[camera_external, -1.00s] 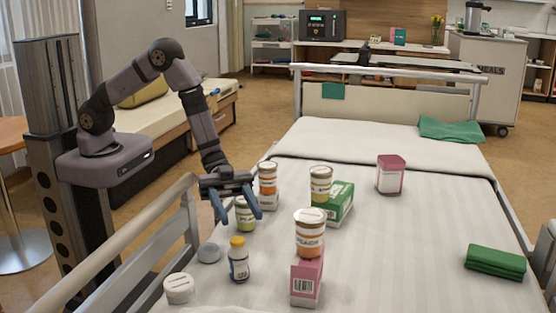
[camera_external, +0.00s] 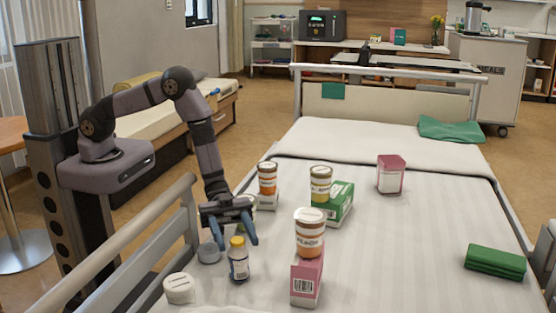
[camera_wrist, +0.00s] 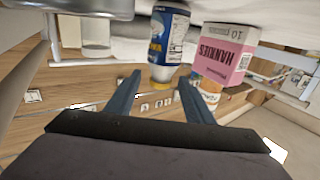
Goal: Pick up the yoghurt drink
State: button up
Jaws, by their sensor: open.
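The yoghurt drink (camera_external: 238,265), a small bottle with a yellow cap and a blue and white label, stands upright on the bed near its left side. In the wrist view the bottle (camera_wrist: 168,38) appears upside down, its yellow cap towards my fingers. My gripper (camera_external: 237,243) is open and empty, just above and behind the bottle. In the wrist view the cap shows near the gap between the fingertips (camera_wrist: 160,79). I cannot tell whether either finger touches it.
An orange-and-white tub (camera_external: 309,240) stands on a pink box (camera_external: 306,279) to the right. A green-labelled jar behind my gripper is mostly hidden. The bed rail (camera_external: 130,240) runs along the left.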

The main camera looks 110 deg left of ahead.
aim_at(239, 244)
jog(key=shift+d, duration=0.1)
jog(key=shift+x, duration=2.45)
jog(key=shift+c, duration=0.2)
grip_shut()
jog(key=shift+r, duration=0.1)
